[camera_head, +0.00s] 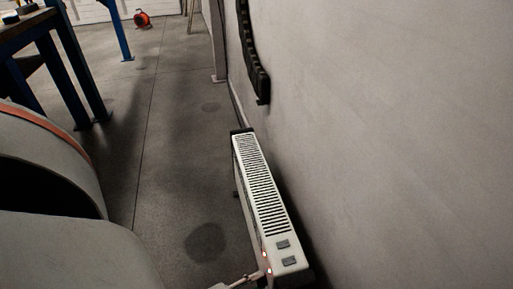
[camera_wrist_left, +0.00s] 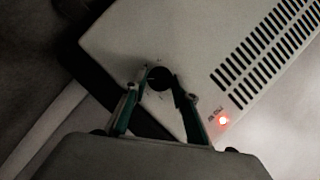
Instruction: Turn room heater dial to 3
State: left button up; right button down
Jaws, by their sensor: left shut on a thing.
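The room heater (camera_head: 262,185) is a long white unit with a slotted top, standing on the floor along the wall. Its near end has two grey switches (camera_head: 286,251) and small lit red lights. In the left wrist view its white end panel (camera_wrist_left: 125,40) shows a round black dial (camera_wrist_left: 160,77). My left gripper (camera_wrist_left: 157,92) has its two green-edged fingers on either side of the dial and is shut on it. The dial's number marks are too small to read. In the head view my left gripper (camera_head: 258,275) is at the heater's near left side, at the bottom edge.
A red light (camera_wrist_left: 223,120) glows on the panel right of my fingers. The wall (camera_head: 400,130) is close on the heater's right. A blue-legged workbench (camera_head: 75,60) stands far left, and a red reel (camera_head: 142,19) lies far back. The floor left of the heater is clear.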

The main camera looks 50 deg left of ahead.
pick_arm(q)
jog(key=shift+w+r, duration=0.1)
jog(key=o, duration=1)
jog(key=shift+o, duration=0.3)
jog(key=v, duration=1.2)
